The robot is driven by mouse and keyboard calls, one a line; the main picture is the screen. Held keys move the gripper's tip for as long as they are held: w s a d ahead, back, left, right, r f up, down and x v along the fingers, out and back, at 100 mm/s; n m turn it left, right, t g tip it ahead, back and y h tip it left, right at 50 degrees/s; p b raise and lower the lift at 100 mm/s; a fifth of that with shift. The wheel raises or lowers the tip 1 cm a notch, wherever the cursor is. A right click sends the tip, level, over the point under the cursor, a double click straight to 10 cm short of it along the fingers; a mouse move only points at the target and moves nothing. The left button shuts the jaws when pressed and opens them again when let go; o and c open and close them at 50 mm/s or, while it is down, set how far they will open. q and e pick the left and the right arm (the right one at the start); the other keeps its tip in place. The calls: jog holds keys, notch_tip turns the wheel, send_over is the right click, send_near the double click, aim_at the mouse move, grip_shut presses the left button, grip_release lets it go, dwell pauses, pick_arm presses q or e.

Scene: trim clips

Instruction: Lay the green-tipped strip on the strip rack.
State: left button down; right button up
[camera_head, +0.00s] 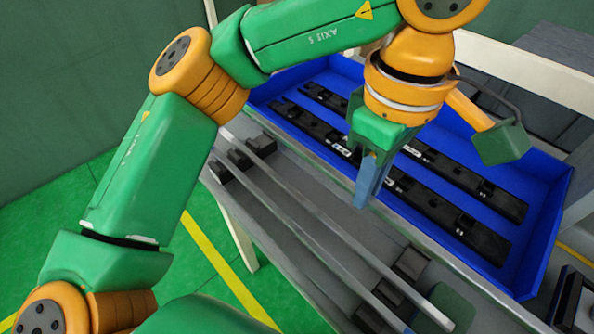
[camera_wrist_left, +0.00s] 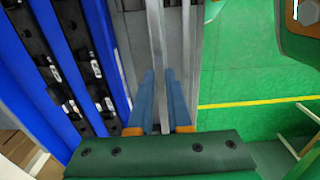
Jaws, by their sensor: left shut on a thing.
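My left gripper (camera_head: 367,182) has blue fingers pointing down between the blue tray and the rack. In the left wrist view, the left gripper (camera_wrist_left: 162,98) is closed around a thin pale strip (camera_wrist_left: 156,40) that runs along between the fingers. I see no green tip, so I cannot tell which strip it is. The strip rack (camera_head: 411,263) shows as dark blocks at two ends of a grey bench. Two long pale strips, an upper one (camera_head: 310,205) and a lower one (camera_head: 290,223), run across these blocks. My right gripper is not in view.
The blue tray (camera_head: 541,235) behind the rack holds several black clip bars (camera_head: 466,220). Its front wall runs close to my gripper. A dull green patch (camera_head: 454,303) lies near the right end of the strips. Green floor is open at left.

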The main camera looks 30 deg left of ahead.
pick_arm(q)
jog(key=w+a+f+p, duration=0.1)
jog(key=w+a+f, duration=0.1)
jog(key=f, duration=0.1)
jog(key=w+a+f+p, duration=0.1)
jog(key=w+a+f, duration=0.1)
jog(key=a+f, duration=0.1)
jog(key=w+a+f+p, duration=0.1)
jog(key=w+a+f, duration=0.1)
jog(key=f, duration=0.3)
jog(key=shift+w+a+p, duration=0.2)
jog(key=shift+w+p, duration=0.1)
jog(key=shift+w, duration=0.2)
jog(key=shift+f+b, duration=0.4)
jog(key=shift+f, duration=0.05)
jog(key=c, duration=0.9)
grip_release()
jog(key=shift+r, duration=0.1)
jog(key=shift+o, duration=0.2)
jog(key=shift+r, duration=0.1)
notch_tip(320, 180, up, 12)
